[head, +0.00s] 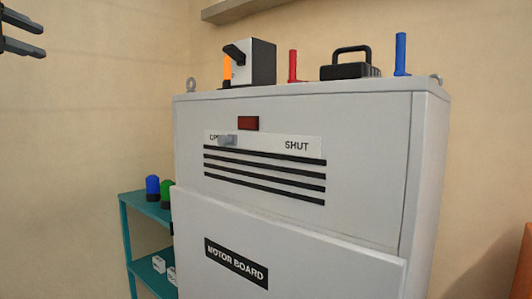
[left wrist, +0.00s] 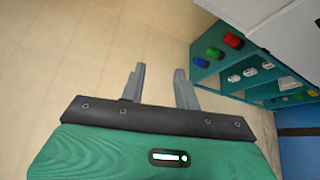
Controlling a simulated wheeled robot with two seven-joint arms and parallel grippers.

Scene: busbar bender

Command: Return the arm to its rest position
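My left gripper (head: 22,34) is at the upper left of the head view, in front of the bare wall and apart from the grey cabinet. In the left wrist view its two fingers (left wrist: 160,88) are spread with nothing between them. My right gripper is in neither view. The grey cabinet (head: 385,170) is marked MOTOR BOARD on its lower panel. A grey slider knob (head: 228,140) sits at the left end of the OPEN–SHUT label strip (head: 262,143), covering part of the left word.
On the cabinet top stand a grey box with a black lever (head: 262,62), a red post (head: 293,68), a black case (head: 350,71) and a blue post (head: 400,55). A teal shelf (head: 127,235) with blue and green items stands left of the cabinet. The wall area at left is clear.

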